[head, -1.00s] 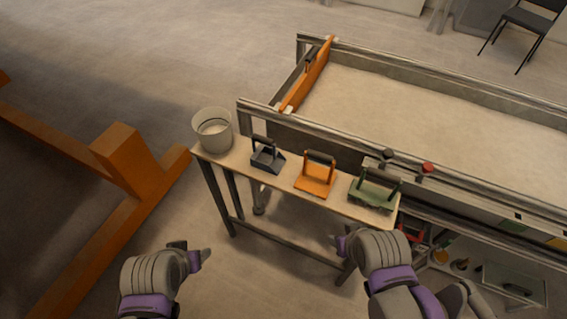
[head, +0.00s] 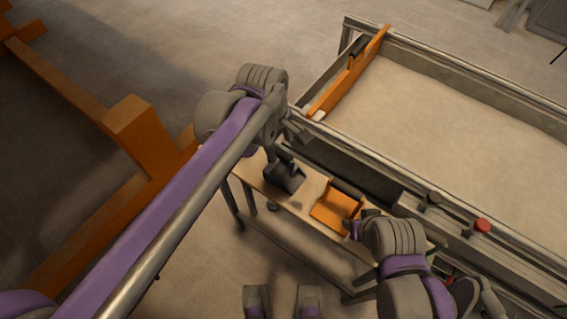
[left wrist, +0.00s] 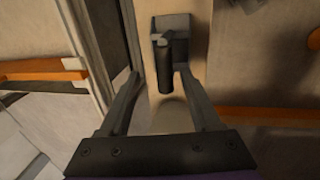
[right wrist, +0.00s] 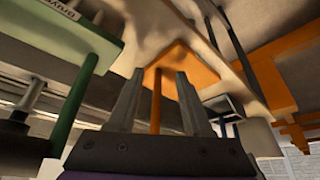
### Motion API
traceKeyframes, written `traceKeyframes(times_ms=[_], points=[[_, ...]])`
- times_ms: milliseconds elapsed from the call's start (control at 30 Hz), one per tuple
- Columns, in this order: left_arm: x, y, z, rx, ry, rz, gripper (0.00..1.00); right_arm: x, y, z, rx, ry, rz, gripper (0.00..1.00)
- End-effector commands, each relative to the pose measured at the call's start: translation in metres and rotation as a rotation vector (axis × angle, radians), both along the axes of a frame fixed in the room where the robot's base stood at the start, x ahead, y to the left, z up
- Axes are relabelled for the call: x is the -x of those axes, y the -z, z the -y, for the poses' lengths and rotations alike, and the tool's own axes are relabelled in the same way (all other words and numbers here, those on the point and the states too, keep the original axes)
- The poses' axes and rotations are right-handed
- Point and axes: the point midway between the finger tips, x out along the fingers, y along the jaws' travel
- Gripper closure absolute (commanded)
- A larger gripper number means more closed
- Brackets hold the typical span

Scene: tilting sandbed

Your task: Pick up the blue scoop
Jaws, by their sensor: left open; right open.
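The blue scoop (head: 284,178), dark blue with a dark handle, sits on the narrow tool bench (head: 313,223). My left gripper (head: 285,143) is above its handle end, partly hidden by my own wrist. In the left wrist view, the scoop (left wrist: 173,25) lies ahead and its dark handle (left wrist: 164,68) shows between the open fingertips (left wrist: 159,76). I cannot tell whether the fingers touch it. My right gripper (head: 352,230) is low beside the bench's front edge.
An orange tool (head: 333,210) sits right of the scoop; it also shows in the right wrist view (right wrist: 188,68). A green tool (right wrist: 65,30) is left there. Behind the bench is the sandbed (head: 460,125) with an orange end board (head: 350,72). An orange frame (head: 145,135) stands left.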

Motion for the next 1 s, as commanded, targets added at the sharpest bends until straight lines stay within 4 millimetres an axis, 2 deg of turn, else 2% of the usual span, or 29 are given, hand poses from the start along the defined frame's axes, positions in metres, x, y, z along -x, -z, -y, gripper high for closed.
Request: traceKeyframes(times_ms=[100,267,533,667,867,1000], points=[[-0.002,0.015,0.001,0.0,0.001,0.0,0.36,0.0,0.002,0.0,0.0,0.0,-0.001,0.5],[-0.003,0.026,0.002,0.0,0.001,0.002,0.36,0.0,0.003,0.0,0.0,0.0,-0.001,0.5],[-0.005,0.065,0.005,-0.001,0.002,0.002,0.36,0.001,0.008,0.0,0.0,0.0,-0.002,0.5],[-0.006,0.072,0.006,-0.001,0.002,0.002,0.36,0.001,0.008,0.0,0.0,0.0,-0.003,0.5],[-0.006,0.072,0.006,-0.001,0.002,0.002,0.36,0.001,0.008,0.0,0.0,0.0,-0.003,0.5],[-0.006,0.072,0.006,-0.001,0.002,0.002,0.59,0.001,0.008,0.0,0.0,0.0,-0.003,0.5]])
